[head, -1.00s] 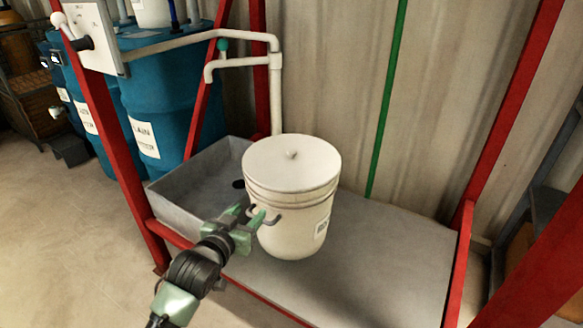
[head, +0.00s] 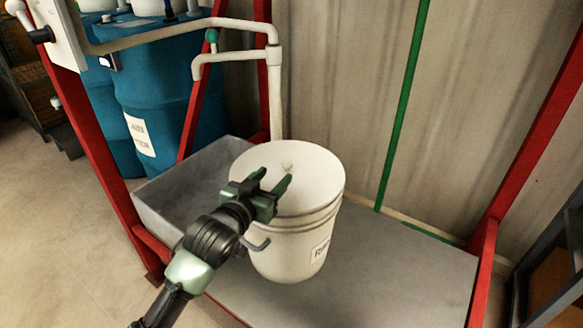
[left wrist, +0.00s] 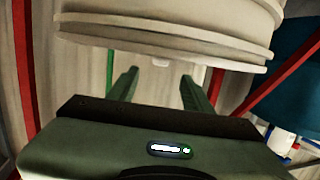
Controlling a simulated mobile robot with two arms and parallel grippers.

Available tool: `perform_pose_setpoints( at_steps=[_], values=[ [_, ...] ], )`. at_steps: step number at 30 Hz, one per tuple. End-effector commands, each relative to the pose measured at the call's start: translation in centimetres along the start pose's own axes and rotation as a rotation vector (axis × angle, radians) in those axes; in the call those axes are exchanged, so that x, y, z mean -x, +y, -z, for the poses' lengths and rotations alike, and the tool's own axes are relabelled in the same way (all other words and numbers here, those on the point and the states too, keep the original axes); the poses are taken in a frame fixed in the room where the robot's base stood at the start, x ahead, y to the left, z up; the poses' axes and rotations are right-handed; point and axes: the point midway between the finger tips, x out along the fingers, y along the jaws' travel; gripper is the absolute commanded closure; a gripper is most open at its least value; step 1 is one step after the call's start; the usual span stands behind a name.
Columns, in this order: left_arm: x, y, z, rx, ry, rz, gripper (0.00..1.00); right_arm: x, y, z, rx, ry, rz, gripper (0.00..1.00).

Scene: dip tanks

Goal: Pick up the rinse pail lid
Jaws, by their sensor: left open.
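In the left wrist view the scene looks upside down. Whether a finger touches the lid is unclear. My right gripper is not in view.
A grey basin (head: 170,215) stands left of the pail, below white piping (head: 274,90) with a green valve. Red frame posts (head: 95,150) flank the platform. A blue drum (head: 160,100) stands behind left. The platform right of the pail (head: 390,265) is clear.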

Motion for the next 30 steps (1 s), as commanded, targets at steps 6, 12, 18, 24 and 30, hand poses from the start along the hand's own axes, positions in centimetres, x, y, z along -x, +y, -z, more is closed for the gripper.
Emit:
perform_pose_setpoints(
  at_steps=[6,12,18,24,30],
  values=[
    [-2.4,0.0,-0.1,0.000,0.002,-0.001,0.50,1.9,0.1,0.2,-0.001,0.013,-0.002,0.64],
    [-5.0,0.0,-0.3,0.000,0.002,-0.001,0.50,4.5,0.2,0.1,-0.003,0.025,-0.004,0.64],
    [-6.6,0.0,-0.2,0.000,0.000,-0.001,0.50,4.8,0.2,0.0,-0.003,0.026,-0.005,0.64],
    [-6.6,0.0,-0.2,0.000,0.001,-0.001,0.50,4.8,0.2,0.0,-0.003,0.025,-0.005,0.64],
    [-6.6,0.0,-0.2,0.000,0.001,-0.001,1.00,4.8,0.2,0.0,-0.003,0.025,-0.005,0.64]
  ],
)
